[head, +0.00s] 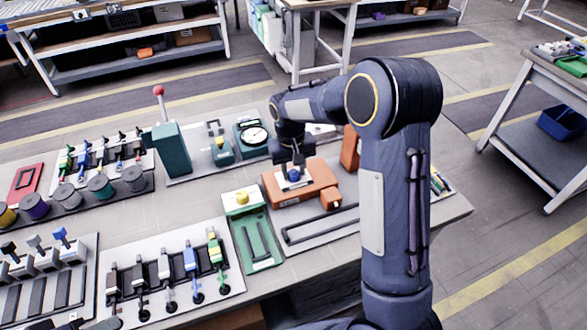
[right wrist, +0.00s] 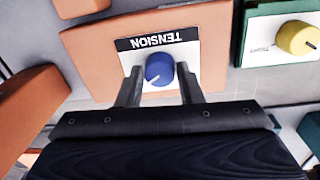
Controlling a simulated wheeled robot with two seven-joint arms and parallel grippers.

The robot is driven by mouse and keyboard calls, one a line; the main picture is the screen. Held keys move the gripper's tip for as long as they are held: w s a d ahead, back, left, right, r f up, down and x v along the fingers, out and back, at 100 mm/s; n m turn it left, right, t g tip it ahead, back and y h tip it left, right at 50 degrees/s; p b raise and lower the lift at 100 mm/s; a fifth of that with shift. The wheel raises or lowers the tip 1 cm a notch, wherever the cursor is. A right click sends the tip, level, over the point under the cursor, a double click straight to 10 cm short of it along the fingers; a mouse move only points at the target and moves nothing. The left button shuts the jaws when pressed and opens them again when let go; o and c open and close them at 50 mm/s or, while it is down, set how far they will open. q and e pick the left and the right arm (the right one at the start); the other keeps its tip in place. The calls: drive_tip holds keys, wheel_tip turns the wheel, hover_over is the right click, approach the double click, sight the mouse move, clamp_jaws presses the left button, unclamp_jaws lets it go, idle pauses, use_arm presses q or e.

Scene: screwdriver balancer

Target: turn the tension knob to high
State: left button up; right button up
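The tension knob is a round blue knob (right wrist: 159,69) with a pale pointer line, on a white plate labelled TENSION (right wrist: 158,41). The plate sits on an orange box (head: 318,184), and the blue knob also shows in the head view (head: 293,175). In the right wrist view the label is upside down and the pointer line points to the lower left. My right gripper (right wrist: 159,78) is open, with one finger on each side of the knob's near part. I cannot tell whether the fingers touch it. My left gripper is not in view.
A green unit with a yellow knob (head: 242,197) stands left of the orange box. A round dial gauge (head: 255,136) and a teal press with a red-tipped lever (head: 171,147) stand behind. Several coloured tools (head: 190,262) lie at the front left. Bare tabletop (head: 200,205) shows between them.

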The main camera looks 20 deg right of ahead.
sight(292, 173)
drive_tip(key=o, duration=0.3)
drive_tip(key=shift+o, duration=0.2)
wheel_tip(292, 173, up, 8)
drive_tip(key=shift+a+f, duration=0.15)
drive_tip(key=shift+f, duration=0.05)
drive_tip(key=shift+r, duration=0.1)
idle(0.3)
